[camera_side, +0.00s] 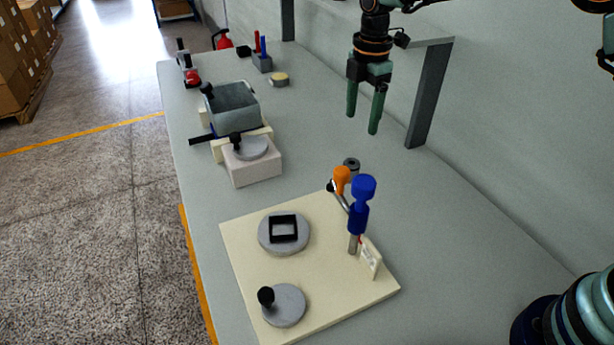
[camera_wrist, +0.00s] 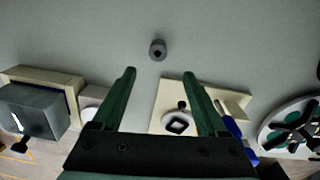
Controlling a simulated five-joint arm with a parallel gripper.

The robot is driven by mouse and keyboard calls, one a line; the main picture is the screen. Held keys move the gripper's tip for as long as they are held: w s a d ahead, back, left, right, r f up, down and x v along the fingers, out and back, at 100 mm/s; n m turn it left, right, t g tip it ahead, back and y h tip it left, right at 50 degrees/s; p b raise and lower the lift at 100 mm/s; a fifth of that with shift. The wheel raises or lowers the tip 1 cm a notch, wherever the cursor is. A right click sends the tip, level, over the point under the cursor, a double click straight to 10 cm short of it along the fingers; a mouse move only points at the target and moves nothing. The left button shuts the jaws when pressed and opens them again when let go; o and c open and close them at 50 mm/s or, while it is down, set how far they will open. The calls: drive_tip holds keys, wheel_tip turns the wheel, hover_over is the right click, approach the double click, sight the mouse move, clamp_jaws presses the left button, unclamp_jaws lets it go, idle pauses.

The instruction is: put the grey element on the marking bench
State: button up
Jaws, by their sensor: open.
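The grey element appears to be a small grey cylinder with a dark hole in its top (camera_side: 351,164). It stands on the table just behind the cream board and also shows in the wrist view (camera_wrist: 158,50). The cream board (camera_side: 325,272), likely the marking bench, carries two grey discs, one with a black square frame (camera_side: 284,229) and one with a black knob (camera_side: 283,304). My gripper (camera_side: 363,122) is open and empty, above the table and apart from the cylinder. In the wrist view the cylinder lies beyond and between the fingertips (camera_wrist: 159,73).
A white block with a grey disc (camera_side: 255,165) and a grey-covered box (camera_side: 236,108) stand farther back. A dark post (camera_side: 428,95) rises at the right. Table between is clear.

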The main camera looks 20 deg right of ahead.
drive_tip(key=s+d+r+m+t, duration=0.3)
drive_tip(key=s+d+r+m, duration=0.3)
drive_tip(key=s+r+m, duration=0.45)
drive_tip(key=s+d+m+t, duration=0.2)
drive_tip(key=s+d+m, duration=0.1)
drive_tip(key=s+m, duration=0.5)
drive_tip(key=shift+s+d+f+m, duration=0.2)
drive_tip(key=shift+s+f+m, duration=0.2)
drive_tip(key=shift+s, duration=1.25)
